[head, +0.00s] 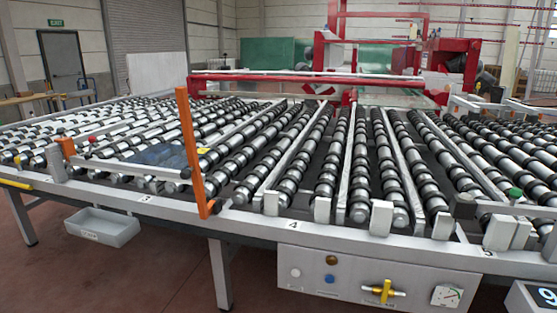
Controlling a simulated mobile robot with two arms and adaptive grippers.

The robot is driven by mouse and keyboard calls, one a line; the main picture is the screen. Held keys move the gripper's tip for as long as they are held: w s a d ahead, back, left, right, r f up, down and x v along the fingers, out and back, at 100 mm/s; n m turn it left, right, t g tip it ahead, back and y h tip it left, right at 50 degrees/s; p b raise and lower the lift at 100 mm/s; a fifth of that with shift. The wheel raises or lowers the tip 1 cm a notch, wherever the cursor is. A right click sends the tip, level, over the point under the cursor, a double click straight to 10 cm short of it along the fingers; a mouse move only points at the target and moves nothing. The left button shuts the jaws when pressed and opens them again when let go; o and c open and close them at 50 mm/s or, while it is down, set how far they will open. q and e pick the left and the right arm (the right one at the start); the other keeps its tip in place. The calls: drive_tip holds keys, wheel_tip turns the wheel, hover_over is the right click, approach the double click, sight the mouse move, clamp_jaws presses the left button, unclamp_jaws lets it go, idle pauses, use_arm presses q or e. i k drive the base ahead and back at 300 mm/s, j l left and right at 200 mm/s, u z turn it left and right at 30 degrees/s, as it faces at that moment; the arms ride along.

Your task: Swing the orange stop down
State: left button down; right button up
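The orange stop (191,145) is a long flat bar at the front edge of the roller table (255,225). It stands nearly upright, tilted slightly left at the top. Its lower end meets the table's front rail near a small grey pivot, left of the number 4. A shorter orange piece (66,147) sits on the left end of a grey bar over the rollers. Neither of my grippers shows in the head view.
A dark glass-like pane (160,156) lies on the rollers left of the stop. White blocks (381,217) line the front edge to the right. Below are a grey bin (103,227) and a control panel with a yellow valve handle (384,291). A red gantry (330,80) stands behind.

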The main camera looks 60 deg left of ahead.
sight(204, 210)
drive_tip(key=u, duration=2.65)
